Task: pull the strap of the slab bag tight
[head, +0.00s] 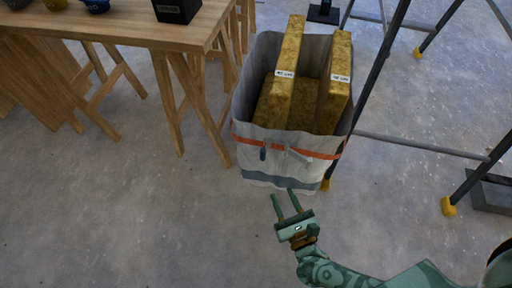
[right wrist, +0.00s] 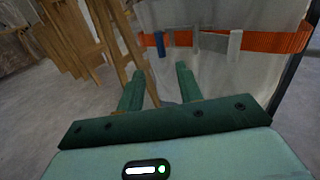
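The slab bag (head: 262,178), pale grey with an orange band and a dark lower stripe, stands open on the floor. Two yellow-brown slabs (head: 287,70) (head: 337,82) with white labels stand in it. The orange strap (head: 315,154) runs across its front; it also shows in the right wrist view (right wrist: 270,42). A small blue piece (right wrist: 160,45) and grey tabs (right wrist: 235,43) hang at the band. My right gripper (head: 286,204) is open and empty, in front of the bag's lower front and apart from the strap. My left gripper is not in view.
A wooden trestle table (head: 120,24) stands at the left with a black box (head: 177,10) on it. Dark metal scaffold legs with yellow feet (head: 448,206) stand at the right. A grey block (head: 490,194) lies at the far right. The floor in front is clear.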

